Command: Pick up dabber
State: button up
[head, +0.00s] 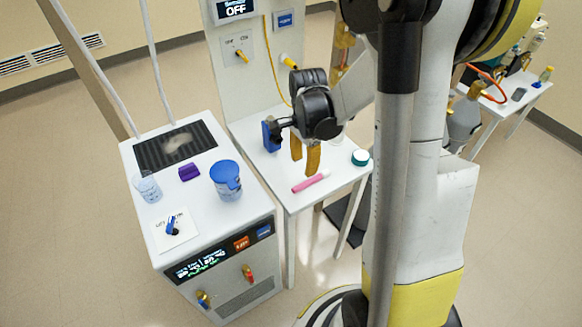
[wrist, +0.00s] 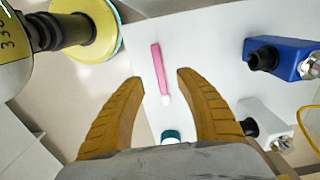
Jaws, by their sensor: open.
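The dabber looks to be a slim pink stick (head: 311,182) with a white tip, lying flat near the front edge of a white table (head: 277,170). In the wrist view the pink stick (wrist: 158,66) lies between and beyond the fingertips, its white end toward the gripper. My gripper (head: 305,158) points down above the table, just behind the stick in the head view. Its two ochre fingers are apart in the wrist view (wrist: 161,77), with nothing held between them.
A teal-lidded jar (head: 361,157) stands right of the stick, near the table edge; it also shows in the wrist view (wrist: 171,136). A blue fitting (wrist: 283,57) is at the right of the wrist view.

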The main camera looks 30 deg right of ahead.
aim_at(304, 183)
jog(key=f, duration=0.2)
jog(key=f+b, duration=0.1)
jog(key=shift+s+d+f, duration=0.15)
jog(key=shift+s+d, duration=0.1)
notch_tip(304, 183, down, 6)
jog(key=b, duration=0.3)
jog(key=shift+w+f, duration=0.1)
grip_shut()
